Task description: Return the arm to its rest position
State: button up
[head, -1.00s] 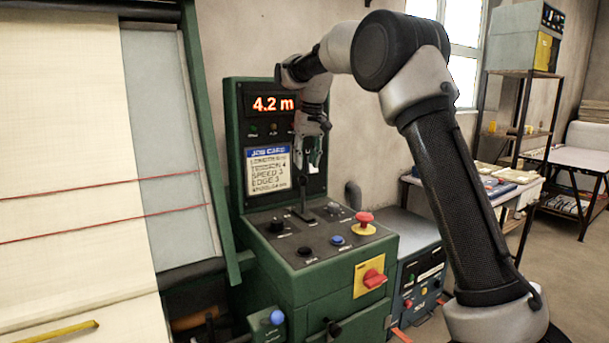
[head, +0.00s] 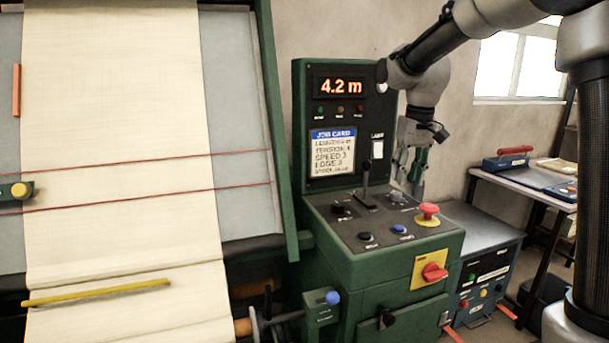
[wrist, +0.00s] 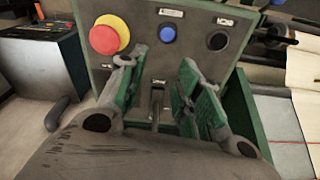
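My gripper (head: 410,168) hangs from my arm beside the right edge of the green control console (head: 360,268), above and behind the red emergency button. In the wrist view my gripper (wrist: 155,88) has its two green-padded fingers spread apart, with nothing between them but the console panel behind. The console's red button (head: 429,210), blue button (head: 399,229) and black lever (head: 367,188) are on its top. The red button also shows in the wrist view (wrist: 104,36), beyond the left finger. My arm is bent, with its upper links toward the top right in the head view.
Cream cloth (head: 120,90) hangs on the machine at the left, with two red lines across it and a yellow strip (head: 95,292) low on it. A blue-grey box (head: 490,265) stands right of the console. A table (head: 530,180) is farther right.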

jog(key=s+d+m+t, duration=0.1)
jog(key=s+d, duration=0.3)
jog(key=s, duration=1)
jog(key=s+d+t, duration=0.2)
jog(key=s+d, duration=0.3)
jog(key=s, duration=1)
jog(key=shift+s+f+m, duration=0.15)
jog(key=shift+s+m, duration=0.1)
jog(key=shift+m, duration=0.15)
